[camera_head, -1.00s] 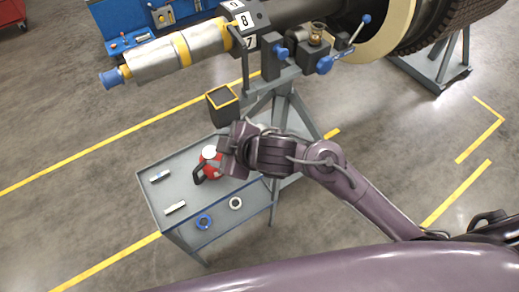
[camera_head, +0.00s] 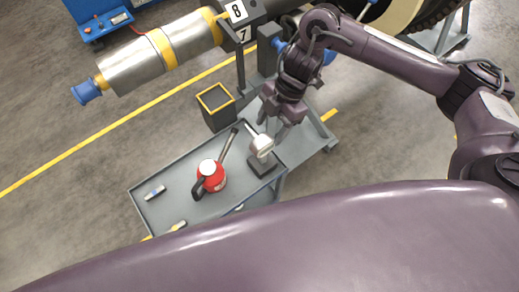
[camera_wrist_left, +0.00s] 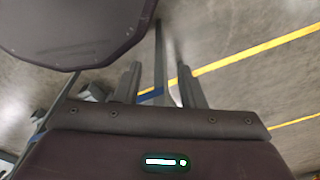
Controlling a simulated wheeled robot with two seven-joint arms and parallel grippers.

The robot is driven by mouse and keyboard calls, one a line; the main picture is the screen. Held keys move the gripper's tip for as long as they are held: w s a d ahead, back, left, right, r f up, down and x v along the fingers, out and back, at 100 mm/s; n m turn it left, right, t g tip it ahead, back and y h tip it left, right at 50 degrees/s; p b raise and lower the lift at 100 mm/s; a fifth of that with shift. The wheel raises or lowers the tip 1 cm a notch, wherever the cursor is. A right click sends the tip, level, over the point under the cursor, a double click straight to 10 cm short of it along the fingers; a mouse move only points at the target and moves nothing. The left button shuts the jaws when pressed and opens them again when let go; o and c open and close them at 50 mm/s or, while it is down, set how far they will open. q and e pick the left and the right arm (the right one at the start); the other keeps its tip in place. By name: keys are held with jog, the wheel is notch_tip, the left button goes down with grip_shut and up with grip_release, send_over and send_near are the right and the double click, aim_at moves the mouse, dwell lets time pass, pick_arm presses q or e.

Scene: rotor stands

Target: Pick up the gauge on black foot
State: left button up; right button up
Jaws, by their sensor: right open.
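The gauge (camera_head: 262,147) has a round pale dial and stands on a black foot (camera_head: 262,166) at the right end of the grey cart top. My right gripper (camera_head: 272,131) points down just above and beside the dial with its fingers apart. It partly overlaps the gauge, and I cannot tell whether a finger touches it. My left gripper (camera_wrist_left: 160,88) shows only in the left wrist view. Its two fingers are apart with nothing held between them, over the floor.
A black yellow-rimmed bin (camera_head: 217,107) stands behind. The metal shaft (camera_head: 160,52) extends beyond it.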

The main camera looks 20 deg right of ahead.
aim_at(264, 138)
jog(key=shift+s+a+f, duration=0.3)
jog(key=shift+a+f, duration=0.05)
jog(key=shift+f, duration=0.3)
jog(key=shift+s+a+f, duration=0.25)
jog(key=shift+a+f, duration=0.1)
jog(key=shift+f, duration=0.25)
jog(key=shift+x, duration=2.05)
jog(key=shift+w+a+f, duration=0.1)
jog(key=shift+w+a, duration=0.05)
jog(key=shift+w, duration=0.05)
jog(key=c, duration=0.7)
grip_shut()
pick_arm(q)
jog(key=s, duration=0.3)
jog(key=shift+w+r, duration=0.1)
